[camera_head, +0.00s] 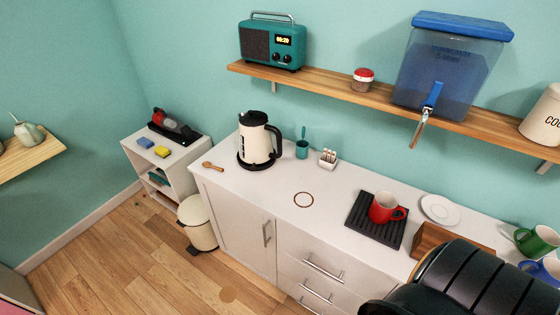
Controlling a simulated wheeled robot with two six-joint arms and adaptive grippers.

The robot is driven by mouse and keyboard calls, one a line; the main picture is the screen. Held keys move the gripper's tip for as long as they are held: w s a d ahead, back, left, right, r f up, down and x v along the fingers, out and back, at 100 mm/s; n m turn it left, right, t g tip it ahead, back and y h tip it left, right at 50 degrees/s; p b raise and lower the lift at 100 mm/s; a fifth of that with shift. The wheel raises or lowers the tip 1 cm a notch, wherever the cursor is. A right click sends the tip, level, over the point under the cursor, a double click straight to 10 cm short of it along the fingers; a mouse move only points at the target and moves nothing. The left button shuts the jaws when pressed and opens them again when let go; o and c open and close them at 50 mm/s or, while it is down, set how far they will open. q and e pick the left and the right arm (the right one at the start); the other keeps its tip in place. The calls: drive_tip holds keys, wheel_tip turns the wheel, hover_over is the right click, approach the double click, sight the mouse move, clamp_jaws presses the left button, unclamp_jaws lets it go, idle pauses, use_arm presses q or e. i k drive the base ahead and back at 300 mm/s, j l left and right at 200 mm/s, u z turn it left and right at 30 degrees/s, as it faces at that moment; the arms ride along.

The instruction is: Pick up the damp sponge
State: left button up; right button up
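Two small sponges lie on the top of the low white shelf unit (133,157) at the left. One is a blue sponge (145,143) and the other a yellow sponge (162,152), just to its right and nearer the shelf's front. I cannot tell from this view which of them is damp. Neither of my grippers is in view.
A red and black device (174,126) lies behind the sponges. A cream bin (198,222) stands on the floor by the shelf unit. The white counter (265,185) holds a kettle (258,140), wooden spoon (212,166) and red mug (383,208). A large black ribbed object (465,285) fills the lower right.

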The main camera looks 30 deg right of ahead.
sight(161, 152)
drive_tip(key=i+j+z, duration=0.15)
drive_tip(key=i+j, duration=0.15)
drive_tip(key=i+j+z, duration=0.1)
drive_tip(key=i+j, duration=0.3)
drive_tip(key=i+j+z, duration=0.15)
drive_tip(key=i+j, duration=0.25)
drive_tip(key=i+j+z, duration=0.1)
drive_tip(key=i+j, duration=0.3)
drive_tip(key=i+j+z, duration=0.15)
drive_tip(key=i+j, duration=0.25)
drive_tip(key=i+j+z, duration=0.1)
drive_tip(key=i+j, duration=0.25)
drive_tip(key=j, duration=0.25)
drive_tip(key=i+j+z, duration=0.15)
drive_tip(key=i+j, duration=0.15)
drive_tip(key=j, duration=0.2)
drive_tip(key=i+j+z, duration=0.1)
drive_tip(key=i+j, duration=0.15)
drive_tip(key=j, duration=0.3)
